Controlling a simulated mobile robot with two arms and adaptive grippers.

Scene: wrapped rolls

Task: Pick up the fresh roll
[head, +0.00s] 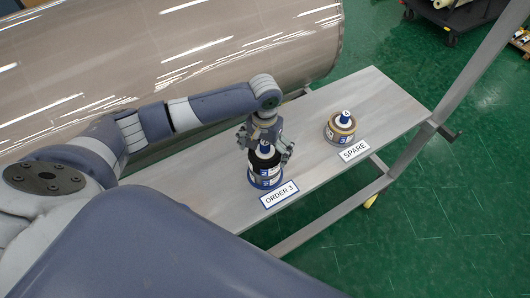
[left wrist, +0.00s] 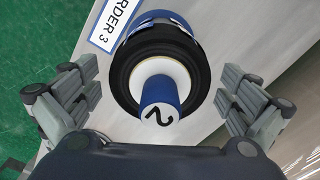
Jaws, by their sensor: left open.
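A black roll with a blue-and-white wrapper (head: 265,181) stands upright on the bench behind the ORDER 3 card. In the left wrist view this black roll (left wrist: 120,75) shows a pale core and a blue plug (left wrist: 159,100) marked 2. My left gripper (head: 267,152) is directly above it, pointing down, with its fingers apart on either side of the roll. The open fingers also flank it in the left wrist view, apart from it. A smaller brown roll (head: 333,136) with a blue-and-white top stands by the SPARE card. No picture marks either roll as fresh. My right gripper is out of view.
The grey bench (head: 375,95) has free room around the SPARE roll. The ORDER 3 card (head: 279,195) and SPARE card (head: 354,151) lie at its front edge. A huge wrapped roll (head: 250,45) lies behind. A metal frame post (head: 470,80) rises at the right.

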